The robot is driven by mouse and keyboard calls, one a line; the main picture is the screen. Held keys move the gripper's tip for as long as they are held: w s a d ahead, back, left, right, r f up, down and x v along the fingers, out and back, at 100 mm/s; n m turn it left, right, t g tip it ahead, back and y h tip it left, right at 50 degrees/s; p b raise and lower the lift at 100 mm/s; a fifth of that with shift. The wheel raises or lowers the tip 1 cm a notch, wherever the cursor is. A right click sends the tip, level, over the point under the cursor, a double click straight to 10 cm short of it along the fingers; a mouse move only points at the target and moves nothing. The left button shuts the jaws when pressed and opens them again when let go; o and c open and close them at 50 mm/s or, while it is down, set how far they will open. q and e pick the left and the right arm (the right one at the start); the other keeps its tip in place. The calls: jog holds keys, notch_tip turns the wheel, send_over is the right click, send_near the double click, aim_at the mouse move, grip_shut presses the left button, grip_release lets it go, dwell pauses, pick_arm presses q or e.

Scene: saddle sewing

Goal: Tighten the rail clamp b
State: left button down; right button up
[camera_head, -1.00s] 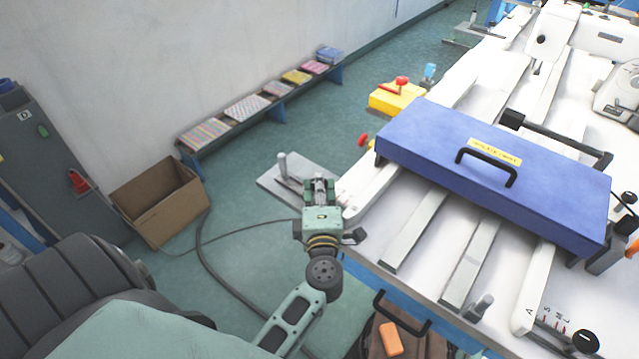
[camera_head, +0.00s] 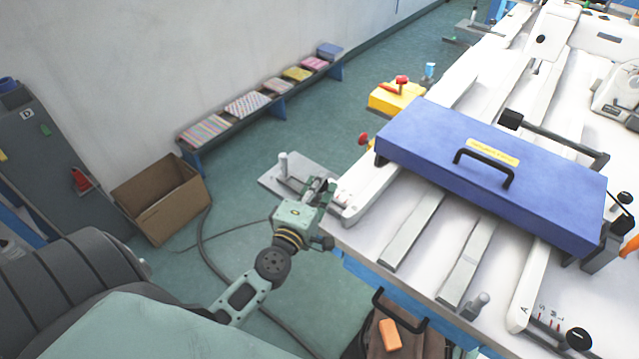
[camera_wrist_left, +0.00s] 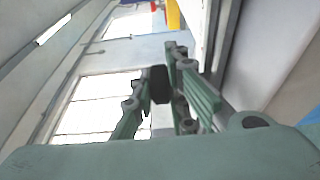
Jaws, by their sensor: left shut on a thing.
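My left gripper (camera_head: 320,187) is at the near left corner of the white machine table, beside the end of the left white rail (camera_head: 362,192). In the left wrist view its green fingers (camera_wrist_left: 162,88) are shut on a black knob (camera_wrist_left: 160,84), which appears to be the knob of rail clamp b. In the head view the gripper hides this knob. Another rail at the right front carries size letters and has a black knob (camera_head: 578,339) at its end. My right gripper is not in view.
A blue case (camera_head: 430,150) with a black handle lies across the rails. A grey plate with a post (camera_head: 283,165) is just behind my left gripper. A cardboard box (camera_head: 165,205) and a bench (camera_head: 255,105) with folded cloths stand at the left.

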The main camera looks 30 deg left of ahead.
pick_arm(q)
jog(key=shift+r+m+h+b, duration=0.15)
jog(key=shift+m+h+b, duration=0.9)
jog(key=shift+h, duration=0.45)
jog(key=shift+w+r+m+t+h+b, duration=0.15)
jog(key=shift+m+t+h+b, duration=0.15)
jog(key=shift+h+b, duration=0.2)
jog(key=shift+a+r, duration=0.1)
jog(key=c, duration=1.8)
grip_release()
jog(key=shift+f, duration=0.2)
jog(key=shift+f, duration=0.1)
jog(key=shift+s, duration=0.4)
jog(key=s, duration=1.1)
jog(key=shift+s+a, duration=0.2)
